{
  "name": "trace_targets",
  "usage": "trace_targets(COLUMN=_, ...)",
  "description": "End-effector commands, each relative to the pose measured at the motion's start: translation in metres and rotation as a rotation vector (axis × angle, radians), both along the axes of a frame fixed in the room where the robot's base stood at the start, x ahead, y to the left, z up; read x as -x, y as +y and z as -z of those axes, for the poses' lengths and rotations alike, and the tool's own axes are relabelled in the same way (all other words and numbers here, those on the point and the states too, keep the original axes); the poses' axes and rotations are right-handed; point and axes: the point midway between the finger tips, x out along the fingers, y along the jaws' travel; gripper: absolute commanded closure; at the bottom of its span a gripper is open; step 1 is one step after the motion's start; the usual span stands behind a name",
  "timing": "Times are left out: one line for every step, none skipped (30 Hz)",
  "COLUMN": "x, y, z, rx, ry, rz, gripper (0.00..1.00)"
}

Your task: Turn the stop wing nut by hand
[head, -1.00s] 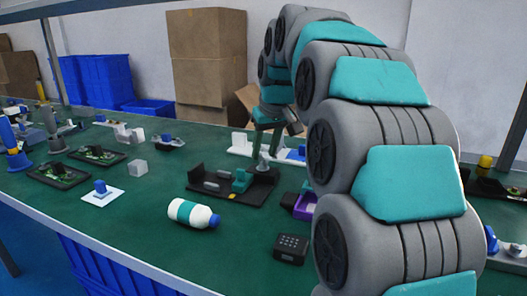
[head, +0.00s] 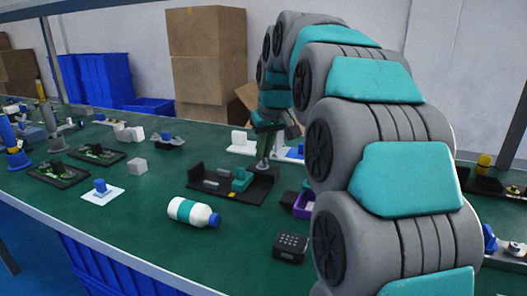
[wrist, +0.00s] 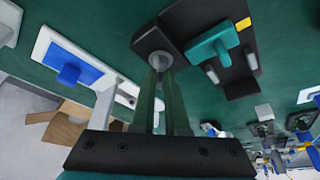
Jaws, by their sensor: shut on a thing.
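The stop wing nut, a small grey metal piece (wrist: 160,61), sits at the end of a black fixture (wrist: 242,88) in the wrist view. The fixture (head: 212,192) also shows mid-table in the head view, with the grey piece (head: 263,166) at its far right end. My gripper (wrist: 160,68) comes down onto the piece from above. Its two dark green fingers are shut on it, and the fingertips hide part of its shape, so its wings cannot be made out. A teal block (wrist: 212,45) and grey pins stand on the fixture beside it.
A white fixture with a blue block (wrist: 68,73) stands close by. In the head view, a white bottle (head: 189,212) and a black keypad box (head: 291,247) lie in front, and a purple bin (head: 302,206) is at the right. Green table is bare around the bottle.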

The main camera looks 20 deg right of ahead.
Motion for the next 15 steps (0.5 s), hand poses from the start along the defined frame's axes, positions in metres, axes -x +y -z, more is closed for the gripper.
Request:
trace_targets(x=0.0000, y=0.0000, z=0.0000, rx=0.000, ry=0.000, rz=0.000, gripper=1.00)
trace_targets(x=0.0000, y=0.0000, z=0.0000, rx=0.000, ry=0.000, rz=0.000, gripper=1.00)
trace_targets(x=0.0000, y=0.0000, z=0.0000, rx=0.000, ry=0.000, rz=0.000, gripper=1.00)
trace_targets(x=0.0000, y=0.0000, z=0.0000, rx=0.000, ry=0.000, rz=0.000, gripper=1.00)
trace_targets(x=0.0000, y=0.0000, z=0.0000, rx=0.000, ry=0.000, rz=0.000, gripper=1.00)
trace_targets(x=0.0000, y=0.0000, z=0.0000, rx=0.000, ry=0.000, rz=0.000, gripper=1.00)
trace_targets(x=0.0000, y=0.0001, z=0.0000, rx=0.000, ry=0.000, rz=0.000, gripper=1.00)
trace_targets(x=0.0000, y=0.0001, z=0.0000, rx=0.000, ry=0.000, rz=0.000, gripper=1.00)
trace_targets(x=0.0000, y=0.0001, z=0.0000, rx=-0.001, ry=0.000, rz=-0.001, gripper=1.00)
trace_targets(x=0.0000, y=0.0001, z=0.0001, rx=0.000, ry=0.000, rz=-0.003, gripper=1.00)
trace_targets(x=-0.0001, y=0.0001, z=0.0002, rx=0.000, ry=0.000, rz=-0.005, gripper=1.00)
trace_targets(x=-0.0002, y=0.0002, z=0.0002, rx=-0.001, ry=0.000, rz=-0.011, gripper=1.00)
trace_targets(x=-0.0002, y=0.0003, z=0.0004, rx=-0.001, ry=0.000, rz=-0.017, gripper=1.00)
trace_targets(x=-0.0003, y=0.0004, z=0.0005, rx=-0.001, ry=0.000, rz=-0.023, gripper=1.00)
trace_targets(x=-0.0005, y=0.0005, z=0.0007, rx=-0.001, ry=-0.001, rz=-0.036, gripper=1.00)
